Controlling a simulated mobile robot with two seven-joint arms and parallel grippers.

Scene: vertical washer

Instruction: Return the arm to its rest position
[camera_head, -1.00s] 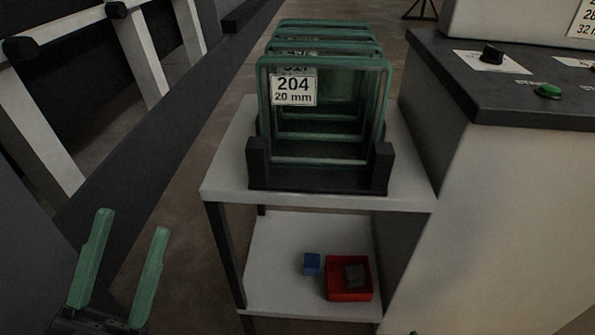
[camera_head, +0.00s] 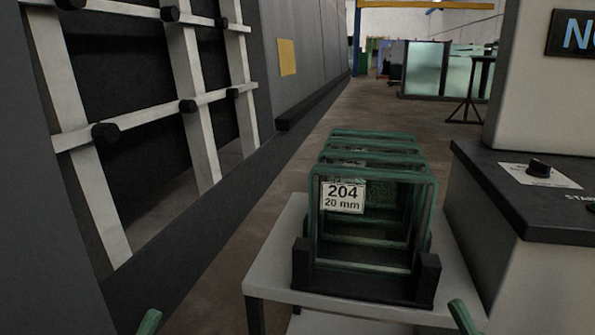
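Only one green fingertip of my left gripper (camera_head: 149,321) shows at the bottom edge, left of the middle, in the head view. Nothing is seen between or on the visible fingertips.
A white table (camera_head: 268,262) carries a black rack (camera_head: 365,284) of green-edged glass panes (camera_head: 384,215), the front one labelled 204, 20 mm. A machine with white bars (camera_head: 195,105) stands left, a dark-topped control cabinet (camera_head: 500,195) right. Floor lies open beyond.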

